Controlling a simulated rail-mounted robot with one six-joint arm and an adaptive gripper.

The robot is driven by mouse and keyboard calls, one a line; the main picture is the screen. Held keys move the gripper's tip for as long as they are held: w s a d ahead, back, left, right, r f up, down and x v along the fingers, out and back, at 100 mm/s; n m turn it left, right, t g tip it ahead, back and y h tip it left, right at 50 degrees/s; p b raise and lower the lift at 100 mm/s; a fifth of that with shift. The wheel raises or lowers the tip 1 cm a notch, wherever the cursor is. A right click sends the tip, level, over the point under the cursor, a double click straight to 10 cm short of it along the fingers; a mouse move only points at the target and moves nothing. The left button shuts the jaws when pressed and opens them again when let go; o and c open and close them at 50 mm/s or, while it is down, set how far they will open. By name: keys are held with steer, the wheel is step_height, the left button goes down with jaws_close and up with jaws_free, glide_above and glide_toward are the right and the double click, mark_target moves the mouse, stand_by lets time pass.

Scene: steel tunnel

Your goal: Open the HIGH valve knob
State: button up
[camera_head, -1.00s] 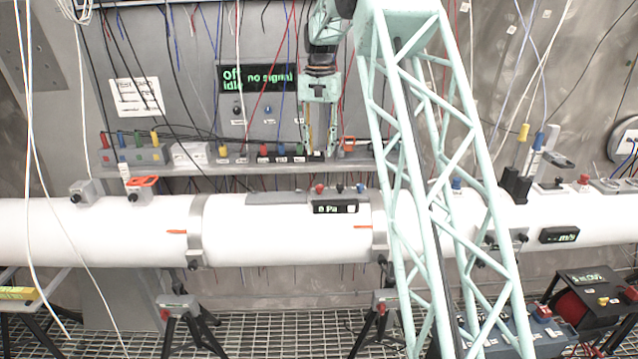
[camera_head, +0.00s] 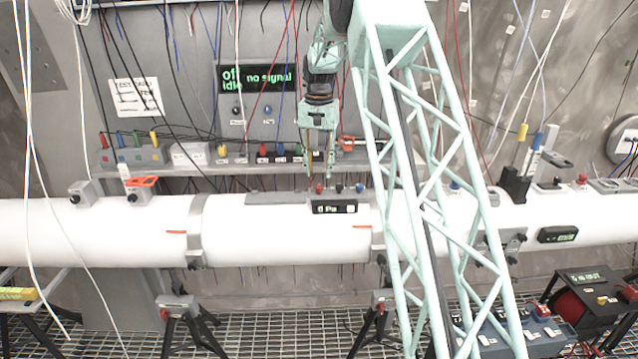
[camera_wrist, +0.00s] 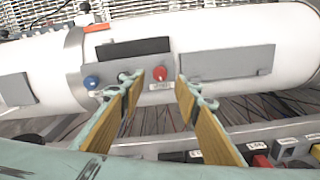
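A red knob (camera_head: 319,188) sits on a grey plate on top of the white pipe, beside a dark knob (camera_head: 339,189) and a blue knob (camera_head: 360,188). In the wrist view the red knob (camera_wrist: 160,73) shows beyond and between my fingertips, with a small label under it too small to read. The blue knob (camera_wrist: 91,82) is to its left, and the dark knob is partly hidden by the left finger. My gripper (camera_head: 320,176) is open and empty, just above the red knob; its fingers (camera_wrist: 159,82) appear apart from it. I cannot read which knob is HIGH.
A pressure display (camera_head: 334,207) is on the pipe (camera_head: 270,225) in front of the knobs. Behind my gripper runs a shelf (camera_head: 230,169) with coloured sockets and hanging cables. The pipe's top left of the knobs is mostly clear.

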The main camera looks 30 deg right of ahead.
mark_target(319, 186)
steer(key=shift+f, duration=2.7)
steer(key=c, duration=0.8)
